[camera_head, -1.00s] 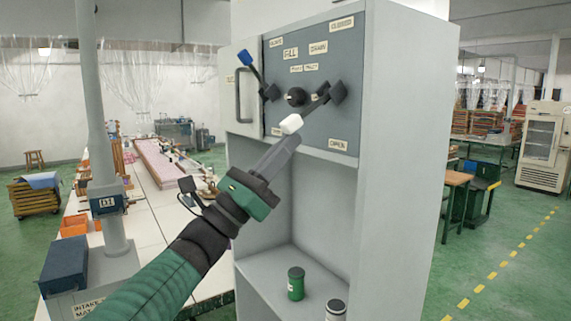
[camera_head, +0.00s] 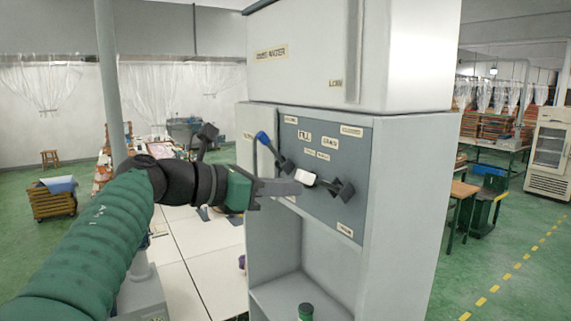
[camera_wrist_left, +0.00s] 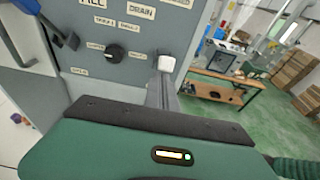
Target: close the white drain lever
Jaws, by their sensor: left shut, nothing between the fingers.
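The white drain lever (camera_head: 306,178) is on the grey-blue panel. Its dark arm runs left from a dark hub (camera_head: 343,191), roughly level, between an upper label and a lower label (camera_head: 345,230). My left gripper (camera_head: 294,187) is shut and empty, with its fingertips just below and left of the lever's white end. In the left wrist view the white end (camera_wrist_left: 166,63) sits right at the tips of the fingers (camera_wrist_left: 162,92); whether they touch is unclear. My right gripper is not in view.
A blue-tipped lever (camera_head: 263,139) stands up to the left on the same panel. A black knob (camera_wrist_left: 115,52) shows left of the white end in the left wrist view. A large grey cabinet box (camera_head: 350,50) overhangs above. A green jar (camera_head: 305,312) stands on the shelf below.

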